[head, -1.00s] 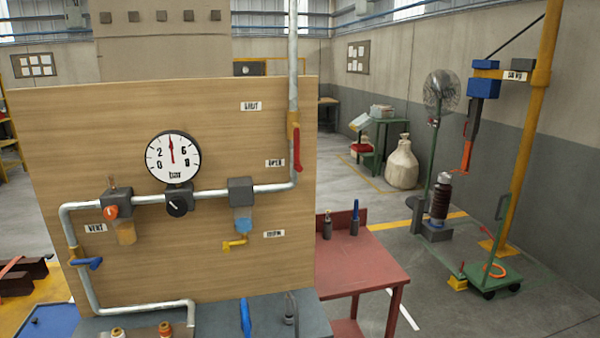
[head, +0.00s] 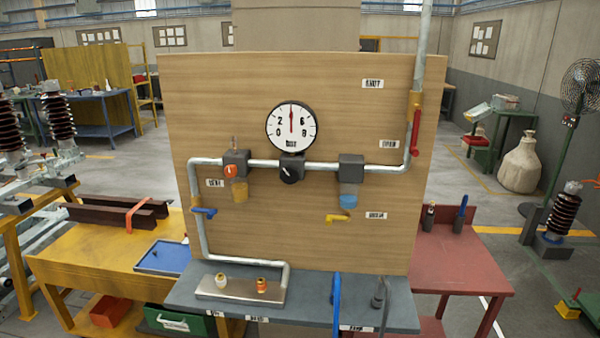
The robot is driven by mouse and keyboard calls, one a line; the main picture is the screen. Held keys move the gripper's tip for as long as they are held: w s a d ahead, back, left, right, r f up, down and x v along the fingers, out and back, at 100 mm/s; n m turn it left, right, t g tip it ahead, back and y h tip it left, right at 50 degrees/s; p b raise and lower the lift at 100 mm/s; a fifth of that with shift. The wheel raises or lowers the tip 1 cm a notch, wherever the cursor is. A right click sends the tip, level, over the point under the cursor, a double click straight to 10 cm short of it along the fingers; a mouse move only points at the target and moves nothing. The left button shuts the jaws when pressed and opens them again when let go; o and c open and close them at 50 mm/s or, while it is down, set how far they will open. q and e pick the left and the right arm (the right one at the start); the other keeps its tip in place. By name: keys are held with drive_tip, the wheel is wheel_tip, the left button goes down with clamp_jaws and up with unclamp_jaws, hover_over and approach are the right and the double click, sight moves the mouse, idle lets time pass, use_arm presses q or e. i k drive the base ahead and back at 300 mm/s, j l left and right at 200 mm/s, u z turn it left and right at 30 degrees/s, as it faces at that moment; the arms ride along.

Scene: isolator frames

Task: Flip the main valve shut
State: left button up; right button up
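The main valve (head: 415,102) sits on the vertical pipe at the right of the wooden panel, with a brass-yellow body. Its red handle (head: 416,136) hangs straight down along the pipe, beside the lower label (head: 389,144), which seems to read OPEN. The upper label (head: 373,84), seemingly SHUT, is above and left of the valve. The round bar gauge (head: 291,127) has its red needle pointing straight up. Neither of my grippers is in the head view.
A blue-handled vent valve (head: 203,211) is at the panel's left and a yellow drain handle (head: 338,218) at lower right. The grey bench (head: 300,312) below carries a metal tray (head: 225,290) with fittings. A red table (head: 470,265) stands right, a yellow bench (head: 95,240) left.

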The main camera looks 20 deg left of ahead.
sight(418, 108)
drive_tip(key=i+l, duration=0.1)
drive_tip(key=l, duration=0.2)
drive_tip(key=i+l, duration=0.15)
drive_tip(key=l, duration=0.2)
drive_tip(key=i+l, duration=0.1)
drive_tip(key=l, duration=0.2)
drive_tip(key=i+l, duration=0.1)
drive_tip(key=l, duration=0.2)
